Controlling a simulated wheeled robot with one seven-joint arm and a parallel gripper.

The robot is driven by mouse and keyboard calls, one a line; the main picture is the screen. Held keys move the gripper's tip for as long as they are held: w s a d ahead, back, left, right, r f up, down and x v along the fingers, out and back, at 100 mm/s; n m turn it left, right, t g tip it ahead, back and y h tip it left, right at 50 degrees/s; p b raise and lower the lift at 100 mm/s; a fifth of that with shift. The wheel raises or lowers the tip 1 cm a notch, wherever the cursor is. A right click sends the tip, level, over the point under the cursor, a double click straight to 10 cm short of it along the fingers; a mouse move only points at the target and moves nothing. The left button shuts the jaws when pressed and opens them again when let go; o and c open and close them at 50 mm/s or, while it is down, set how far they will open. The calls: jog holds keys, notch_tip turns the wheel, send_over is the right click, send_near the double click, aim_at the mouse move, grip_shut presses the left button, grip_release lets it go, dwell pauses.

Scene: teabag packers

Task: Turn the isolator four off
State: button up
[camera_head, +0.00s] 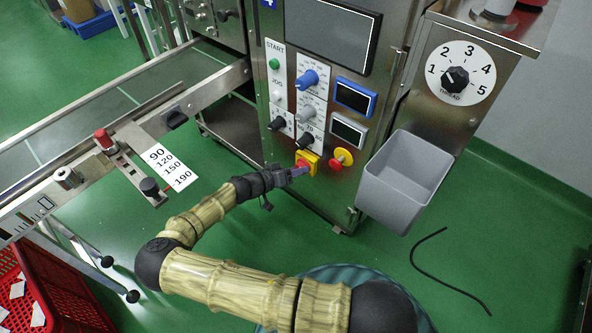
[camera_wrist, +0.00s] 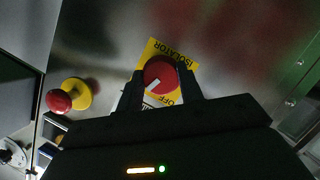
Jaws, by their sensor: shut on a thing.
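The isolator (camera_head: 312,156) is a red rotary knob on a yellow plate, low on the steel machine panel. The wrist view shows the knob (camera_wrist: 158,68) close up, on the yellow plate marked "ISOLATOR" (camera_wrist: 171,47) and "OFF". A white pointer mark on the knob points to the lower left in that view. My gripper (camera_head: 301,170) reaches the panel, and its black fingers (camera_wrist: 162,77) are shut on the knob from both sides. The fingers and gripper body hide the lower part of the plate.
A red button on a yellow base (camera_head: 342,158) sits just right of the isolator. Several dials, such as the blue one (camera_head: 307,79), are above. A grey bin (camera_head: 399,178) juts out at right. A conveyor (camera_head: 100,110) runs along the left. The green floor below is mostly clear.

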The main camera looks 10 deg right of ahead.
jog(key=n+h, duration=0.1)
jog(key=n, duration=0.2)
jog(key=n+h, duration=0.2)
jog(key=n, duration=0.2)
jog(key=n+h, duration=0.2)
jog(key=n, duration=0.1)
jog(key=shift+a+f+n+g, duration=0.15)
jog(key=shift+f+n+g, duration=0.15)
jog(key=shift+n, duration=0.1)
dwell(0.4)
jog(key=o, duration=1)
jog(key=b+v, duration=0.6)
jog(key=v, duration=1.1)
jog(key=shift+a+b, duration=0.25)
jog(key=shift+b, duration=0.15)
